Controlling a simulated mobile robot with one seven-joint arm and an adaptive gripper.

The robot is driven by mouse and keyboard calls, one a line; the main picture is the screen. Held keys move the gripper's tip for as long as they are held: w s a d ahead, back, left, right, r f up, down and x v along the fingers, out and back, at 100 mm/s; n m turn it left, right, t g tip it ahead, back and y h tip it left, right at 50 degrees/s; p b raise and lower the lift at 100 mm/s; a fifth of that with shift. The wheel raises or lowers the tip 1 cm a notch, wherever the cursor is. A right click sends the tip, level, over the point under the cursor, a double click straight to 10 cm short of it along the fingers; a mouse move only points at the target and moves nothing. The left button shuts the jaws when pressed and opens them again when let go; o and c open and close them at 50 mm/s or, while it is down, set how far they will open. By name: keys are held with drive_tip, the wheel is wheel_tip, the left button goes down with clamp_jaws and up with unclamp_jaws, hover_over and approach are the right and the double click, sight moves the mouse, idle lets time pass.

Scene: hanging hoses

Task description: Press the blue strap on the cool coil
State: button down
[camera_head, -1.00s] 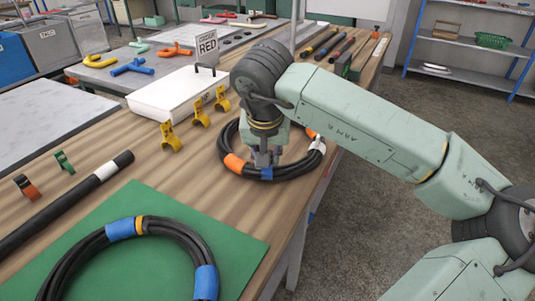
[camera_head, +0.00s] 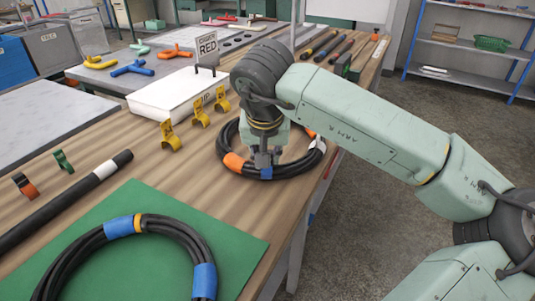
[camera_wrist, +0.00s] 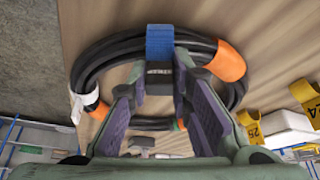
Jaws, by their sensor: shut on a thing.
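A black hose coil (camera_head: 298,172) lies near the table's right edge. It has a blue strap (camera_head: 266,172) at its near side, an orange strap (camera_head: 234,162) to the left and a white band at the right. My gripper (camera_head: 263,160) points down at the blue strap. A second black coil (camera_head: 90,246) with blue straps (camera_head: 123,227) and a yellow band lies on the green mat (camera_head: 205,243).
A long black hose (camera_head: 60,205) with a white band lies at left. Yellow numbered clips (camera_head: 200,112) stand between the coil and a white lidded box (camera_head: 172,92). A sign reading RED (camera_head: 207,45) stands behind. Bare tabletop lies between the mat and the far coil.

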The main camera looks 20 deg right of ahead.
drive_tip(key=shift+s+a+f+b, duration=0.1)
drive_tip(key=shift+s+f+b, duration=0.15)
drive_tip(key=shift+f, duration=0.35)
drive_tip(key=shift+s+a+f+b, duration=0.1)
drive_tip(key=shift+f+b, duration=0.1)
drive_tip(key=shift+f, duration=0.4)
drive_tip(key=c, duration=1.8)
unclamp_jaws()
drive_tip(key=o, duration=0.5)
drive_tip(key=shift+w+d+f, duration=0.2)
drive_tip(key=shift+f, duration=0.05)
drive_tip(key=shift+r, duration=0.1)
drive_tip(key=v, duration=1.2)
drive_tip(key=shift+w+d+r, duration=0.15)
drive_tip(key=shift+w+r, duration=0.1)
drive_tip(key=shift+r, duration=0.15)
